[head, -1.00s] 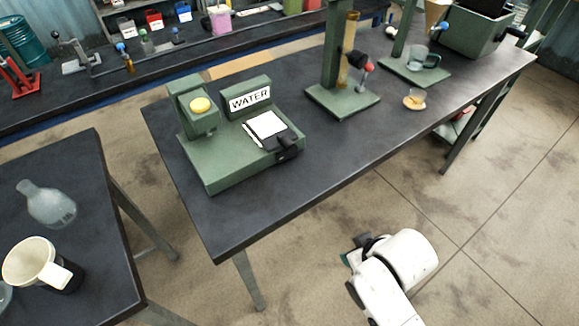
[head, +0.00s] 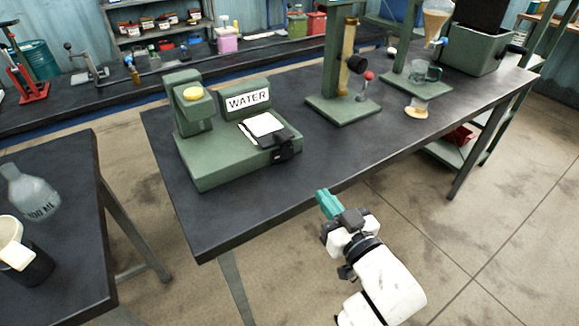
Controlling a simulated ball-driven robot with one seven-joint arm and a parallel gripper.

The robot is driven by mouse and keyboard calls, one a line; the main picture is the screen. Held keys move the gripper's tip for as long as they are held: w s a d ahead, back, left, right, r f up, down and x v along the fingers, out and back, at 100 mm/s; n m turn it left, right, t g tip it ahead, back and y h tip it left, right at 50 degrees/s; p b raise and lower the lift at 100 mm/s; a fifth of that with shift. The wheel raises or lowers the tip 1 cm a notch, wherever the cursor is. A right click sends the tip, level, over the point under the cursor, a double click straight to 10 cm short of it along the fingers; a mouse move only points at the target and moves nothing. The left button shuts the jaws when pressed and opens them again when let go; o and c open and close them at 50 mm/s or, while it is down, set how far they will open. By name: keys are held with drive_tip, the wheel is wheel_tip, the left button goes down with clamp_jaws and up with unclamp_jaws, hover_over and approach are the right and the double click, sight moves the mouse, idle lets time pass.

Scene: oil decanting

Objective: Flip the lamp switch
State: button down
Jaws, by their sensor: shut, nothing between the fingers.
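No part is clearly marked as a lamp switch. A green stand (head: 345,108) on the middle table holds an upright amber tube (head: 347,50). A black round part (head: 357,64) sits beside the tube, and a small lever with a red ball (head: 369,76) stands at its right; I cannot tell whether either is the switch. My gripper (head: 327,202), with teal fingers, is shut and empty. In the picture it is just beyond the table's front edge, below and apart from the stand.
A glass beaker (head: 420,72) and a small dish (head: 416,112) are farther right.

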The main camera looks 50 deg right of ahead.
drive_tip(key=shift+a+r, duration=0.1)
idle(0.3)
drive_tip(key=p, duration=0.2)
approach(290, 151)
drive_tip(key=x, duration=0.5)
drive_tip(key=shift+w, duration=0.2)
drive_tip(key=shift+w+d, duration=0.35)
drive_tip(key=shift+w, duration=0.3)
drive_tip(key=shift+w+d, duration=0.15)
drive_tip(key=shift+w, duration=0.05)
drive_tip(key=shift+s, duration=0.15)
